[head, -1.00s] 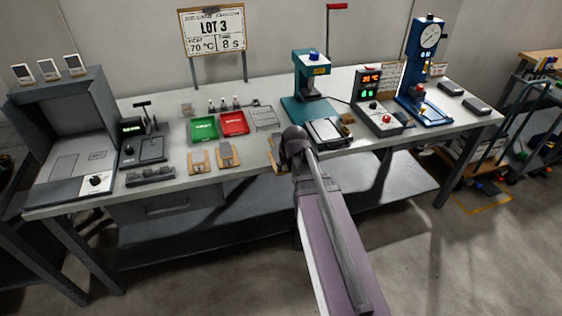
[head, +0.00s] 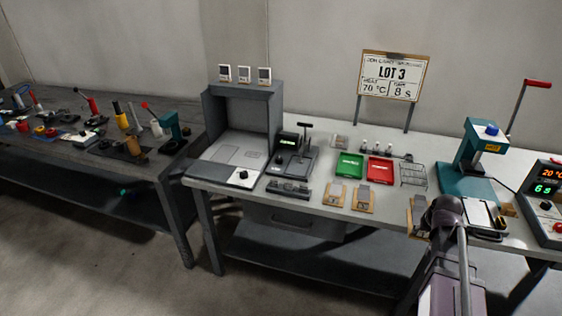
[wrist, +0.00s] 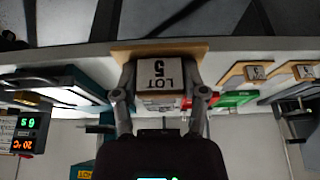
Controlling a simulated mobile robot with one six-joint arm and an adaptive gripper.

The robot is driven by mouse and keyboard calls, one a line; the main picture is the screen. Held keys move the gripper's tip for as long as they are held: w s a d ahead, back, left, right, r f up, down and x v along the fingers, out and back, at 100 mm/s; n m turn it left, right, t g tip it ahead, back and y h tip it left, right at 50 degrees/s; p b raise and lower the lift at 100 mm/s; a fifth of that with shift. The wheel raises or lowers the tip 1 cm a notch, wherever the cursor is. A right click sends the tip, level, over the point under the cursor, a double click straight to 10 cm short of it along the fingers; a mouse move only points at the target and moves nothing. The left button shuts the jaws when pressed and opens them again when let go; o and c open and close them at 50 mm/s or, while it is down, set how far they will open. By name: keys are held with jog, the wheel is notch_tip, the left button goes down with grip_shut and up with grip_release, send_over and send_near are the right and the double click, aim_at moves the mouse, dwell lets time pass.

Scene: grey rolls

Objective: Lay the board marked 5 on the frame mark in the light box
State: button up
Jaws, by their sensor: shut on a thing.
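The board marked 5 (wrist: 158,76) shows its white "LOT 5" label upside down in the wrist view. My gripper (wrist: 160,92) is shut on it, one finger on each side. A wooden holder (wrist: 160,49) lies directly at the board; I cannot tell whether the board is clear of it. In the head view my arm hides the gripper and the board, and the holder (head: 417,217) shows only partly. The grey light box (head: 213,118) stands at the bench's left end, open at the front. Its pale floor bears a faint square outline (head: 222,153), empty.
Two wooden holders with boards (head: 335,194) (head: 364,199) lie left of my arm. Behind them are a green tray (head: 349,165), a red tray (head: 380,170) and a wire rack (head: 413,175). A teal press (head: 467,165) stands at right. A black instrument (head: 296,158) stands beside the light box.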

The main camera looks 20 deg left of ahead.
jog(key=shift+r+p, duration=1.45)
jog(key=shift+r, duration=0.4)
jog(key=shift+d, duration=0.15)
